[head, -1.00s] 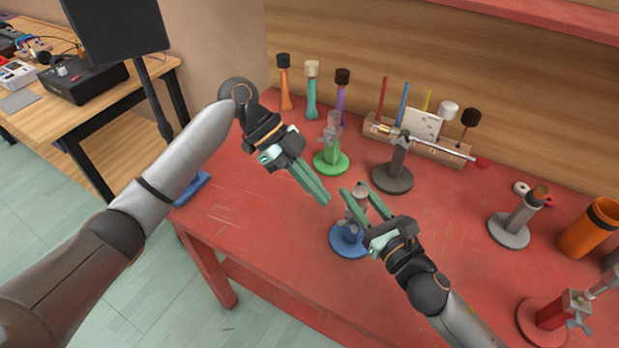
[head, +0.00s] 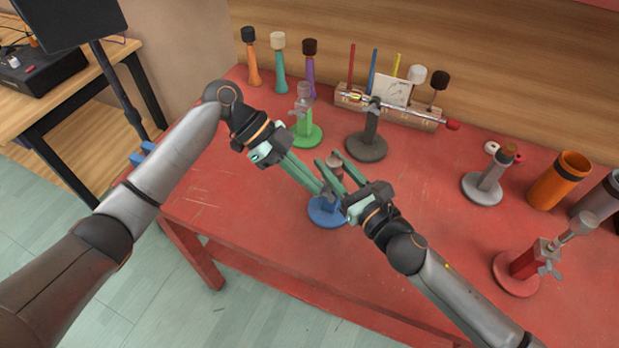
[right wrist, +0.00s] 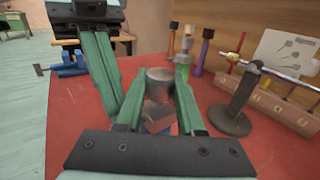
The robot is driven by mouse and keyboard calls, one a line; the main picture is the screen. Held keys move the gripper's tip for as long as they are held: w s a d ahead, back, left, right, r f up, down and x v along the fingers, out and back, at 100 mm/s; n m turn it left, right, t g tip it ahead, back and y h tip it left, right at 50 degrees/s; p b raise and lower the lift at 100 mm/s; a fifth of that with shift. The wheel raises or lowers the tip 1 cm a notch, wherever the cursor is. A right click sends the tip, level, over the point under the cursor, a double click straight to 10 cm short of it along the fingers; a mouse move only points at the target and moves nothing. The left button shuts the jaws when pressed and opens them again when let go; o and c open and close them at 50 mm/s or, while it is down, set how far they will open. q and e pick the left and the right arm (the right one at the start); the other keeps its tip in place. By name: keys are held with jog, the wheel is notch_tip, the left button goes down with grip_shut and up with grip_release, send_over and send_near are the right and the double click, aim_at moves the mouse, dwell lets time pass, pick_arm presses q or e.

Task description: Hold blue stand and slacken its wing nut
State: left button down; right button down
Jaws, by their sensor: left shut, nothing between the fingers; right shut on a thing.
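The blue stand (head: 323,212) stands upright on the red table, its round base partly covered by my grippers. My right gripper (head: 336,165) is shut on the upper post of the blue stand. In the right wrist view the post's grey cylinder (right wrist: 160,78) sits between its green fingers. My left gripper (head: 318,188) is shut and empty, its fingertips close to the stand's left side at mid-height. Its green fingers also show at the left in the right wrist view (right wrist: 110,85). I cannot make out the wing nut clearly, nor whether the left fingertips touch it.
A green stand (head: 308,135) and a dark grey stand (head: 367,147) stand behind. A grey stand (head: 482,188), an orange cup (head: 558,182) and a red stand (head: 517,275) are to the right. The front of the red table (head: 240,215) is clear.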

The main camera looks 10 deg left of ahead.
pick_arm(q)
jog(key=shift+w+a+f+g+h, duration=0.15)
jog(key=shift+a+f+h, duration=0.1)
jog(key=shift+h, duration=0.3)
jog(key=shift+s+a+f+g+h, duration=0.1)
jog(key=shift+f+g+h, duration=0.1)
jog(key=shift+h, duration=0.35)
jog(key=shift+w+a+f, duration=0.1)
jog(key=shift+a+f, duration=0.15)
jog(key=shift+f, duration=0.35)
dwell(1.0)
jog(key=shift+f, duration=1.25)
jog(key=shift+r, duration=0.2)
